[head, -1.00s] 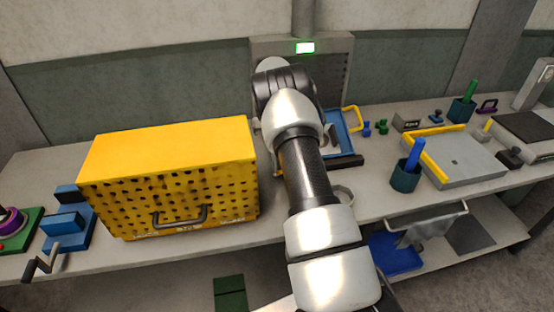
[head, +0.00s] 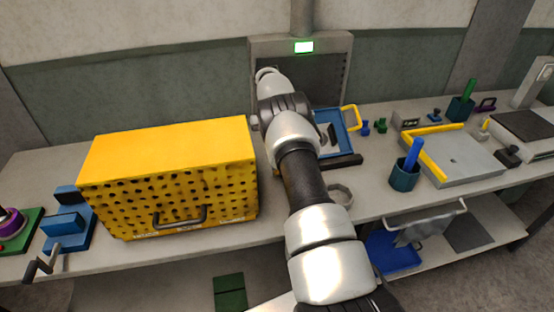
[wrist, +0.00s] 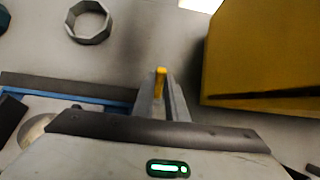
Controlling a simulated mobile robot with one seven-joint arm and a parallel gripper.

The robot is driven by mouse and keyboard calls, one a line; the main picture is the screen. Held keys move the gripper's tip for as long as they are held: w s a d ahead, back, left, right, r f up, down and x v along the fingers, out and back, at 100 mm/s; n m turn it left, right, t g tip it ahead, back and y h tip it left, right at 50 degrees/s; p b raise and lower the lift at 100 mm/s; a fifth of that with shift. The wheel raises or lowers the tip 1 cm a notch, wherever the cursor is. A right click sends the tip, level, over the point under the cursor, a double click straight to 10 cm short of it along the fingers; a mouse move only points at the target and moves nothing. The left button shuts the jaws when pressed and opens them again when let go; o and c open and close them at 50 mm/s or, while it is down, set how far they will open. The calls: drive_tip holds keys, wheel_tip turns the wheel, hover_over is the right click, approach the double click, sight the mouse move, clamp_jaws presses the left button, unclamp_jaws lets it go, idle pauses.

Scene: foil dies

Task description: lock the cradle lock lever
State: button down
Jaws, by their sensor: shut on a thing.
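In the wrist view, my gripper (wrist: 162,92) is shut on a small upright yellow piece (wrist: 160,76), which looks like the lock lever's handle. The lever's lower part and pivot are hidden by the fingers and the gripper body. The blue-framed cradle (head: 349,120) with a yellow loop handle (head: 351,117) lies on the bench right of my arm in the head view. Part of its blue edge (wrist: 112,93) shows left of the fingers in the wrist view. My arm hides the gripper and lever in the head view.
A large yellow perforated box (head: 170,185) stands left of my arm, close to the gripper in the wrist view. A grey ring (head: 340,194) lies on the bench in front of the cradle. A teal cup (head: 404,180) and grey plate (head: 465,160) stand to the right.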

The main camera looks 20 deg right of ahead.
drive_tip(key=c, duration=1.8)
unclamp_jaws()
drive_tip(key=shift+o, duration=0.2)
wheel_tip(320, 180, up, 10)
drive_tip(key=shift+c, duration=0.2)
